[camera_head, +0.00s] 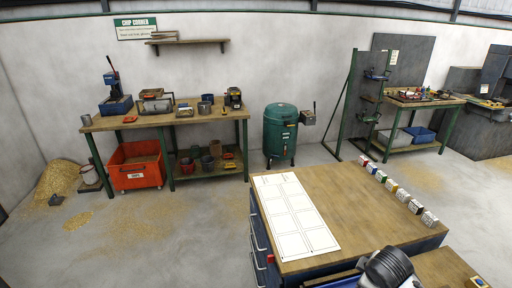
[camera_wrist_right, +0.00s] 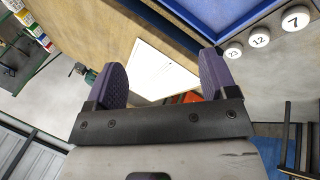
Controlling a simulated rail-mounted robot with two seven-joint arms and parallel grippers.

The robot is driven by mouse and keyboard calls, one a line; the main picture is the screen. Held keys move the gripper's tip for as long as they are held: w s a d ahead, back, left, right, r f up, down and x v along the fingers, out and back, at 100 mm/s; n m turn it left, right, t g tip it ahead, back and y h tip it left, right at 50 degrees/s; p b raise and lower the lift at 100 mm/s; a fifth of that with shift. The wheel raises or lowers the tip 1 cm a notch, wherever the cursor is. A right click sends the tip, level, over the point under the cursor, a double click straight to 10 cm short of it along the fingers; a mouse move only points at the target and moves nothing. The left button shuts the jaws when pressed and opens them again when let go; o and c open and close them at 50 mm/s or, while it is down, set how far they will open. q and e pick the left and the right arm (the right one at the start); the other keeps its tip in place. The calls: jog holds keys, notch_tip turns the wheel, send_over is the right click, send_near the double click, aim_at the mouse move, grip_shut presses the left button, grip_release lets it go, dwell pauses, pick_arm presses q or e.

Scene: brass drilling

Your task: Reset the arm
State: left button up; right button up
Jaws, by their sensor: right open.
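My right gripper (camera_wrist_right: 163,65) shows in the right wrist view. Its two purple fingers stand wide apart with nothing between them. Beyond them are a wooden bench top and a white sheet (camera_wrist_right: 158,72), apart from the fingers as far as I can tell. In the head view the sheet (camera_head: 294,215), marked with empty boxes, lies on the wooden-topped bench (camera_head: 355,200). A grey and black rounded part, probably of my arm, shows at the bottom edge there. My left gripper is in neither view.
A row of several coloured blocks (camera_head: 403,195) lines the bench's right edge. White discs marked 23, 12 and 7 (camera_wrist_right: 296,18) sit near a blue-edged panel (camera_wrist_right: 215,12). A green drum (camera_head: 280,130) and a workbench (camera_head: 165,118) stand behind. The bench middle is clear.

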jog(key=a+r+m+t, duration=0.2)
jog(key=a+r+t, duration=0.15)
jog(key=r, duration=0.25)
jog(key=s+a+m+t+y, duration=0.1)
jog(key=s+a+m+t, duration=0.1)
jog(key=s+a, duration=0.4)
jog(key=s+f+m+g, duration=0.1)
jog(key=s+f+g, duration=0.1)
jog(key=s+f, duration=0.4)
jog(key=s+f+m+g, duration=0.1)
jog(key=s+f, duration=0.6)
jog(key=s, duration=0.7)
jog(key=s+f+m+g+y, duration=0.1)
jog(key=s+f+g, duration=0.3)
jog(key=s, duration=0.6)
jog(key=shift+s+a+f+m, duration=0.1)
jog(key=shift+a+f+m, duration=0.1)
jog(key=shift+f, duration=0.5)
jog(key=shift+s+a+f+m, duration=0.1)
jog(key=shift+a+f+m, duration=0.1)
jog(key=shift+f, duration=0.45)
notch_tip(320, 180, up, 28)
jog(key=p, duration=2.8)
jog(key=shift+s+f, duration=0.15)
jog(key=shift+s, duration=0.1)
